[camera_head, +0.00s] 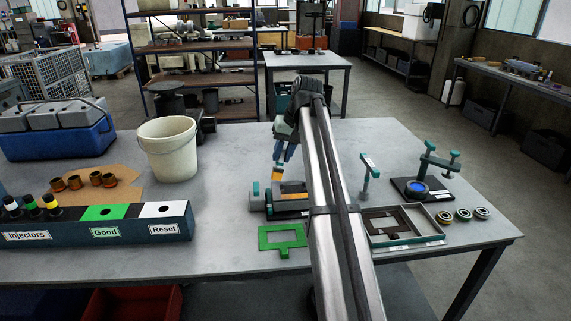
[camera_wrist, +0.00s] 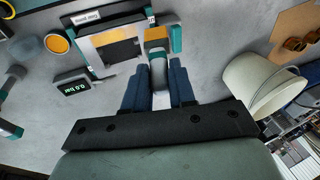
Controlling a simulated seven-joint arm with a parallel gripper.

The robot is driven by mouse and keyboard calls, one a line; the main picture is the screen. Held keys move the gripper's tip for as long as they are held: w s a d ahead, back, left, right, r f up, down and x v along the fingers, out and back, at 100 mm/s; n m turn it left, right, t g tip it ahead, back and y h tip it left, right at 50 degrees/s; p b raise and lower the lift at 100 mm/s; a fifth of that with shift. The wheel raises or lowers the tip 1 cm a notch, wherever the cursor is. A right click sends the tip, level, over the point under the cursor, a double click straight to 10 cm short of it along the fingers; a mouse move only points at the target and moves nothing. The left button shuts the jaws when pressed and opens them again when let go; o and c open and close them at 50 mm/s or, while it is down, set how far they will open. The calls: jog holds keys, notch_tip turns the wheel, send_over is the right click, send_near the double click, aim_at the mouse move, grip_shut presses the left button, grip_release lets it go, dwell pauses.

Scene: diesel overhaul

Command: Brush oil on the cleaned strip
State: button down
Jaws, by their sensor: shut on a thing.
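My gripper (camera_head: 283,156) is over the middle of the bench, above a grey fixture (camera_head: 292,205) with teal posts. In the wrist view its two blue fingers (camera_wrist: 159,88) are shut on a brush-like tool (camera_wrist: 158,70), grey with an orange-tan end. That end points away from the fingers and shows in the head view (camera_head: 278,173) just above the fixture. In the wrist view it is beside a grey frame (camera_wrist: 92,48) with a dark opening, teal corners and a label. I cannot tell whether it touches. I cannot single out the cleaned strip or any oil on it.
A cream bucket (camera_head: 168,150) and a labelled injector rack (camera_head: 110,222) stand left. A green plate (camera_head: 283,239) lies in front of the fixture. A tray (camera_head: 380,241), a clamp stand (camera_head: 412,190) and several rings (camera_head: 463,215) are right.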

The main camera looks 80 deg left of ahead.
jog(key=shift+d+f, duration=0.15)
jog(key=shift+d, duration=0.25)
jog(key=shift+f, duration=3.1)
notch_tip(320, 180, down, 2)
jog(key=w, duration=0.1)
notch_tip(320, 180, up, 8)
jog(key=r, duration=0.1)
send_over(283, 171)
jog(key=shift+w+a+f, duration=0.1)
jog(key=shift+a+f, duration=0.15)
jog(key=shift+a, duration=0.15)
jog(key=shift+f, duration=0.1)
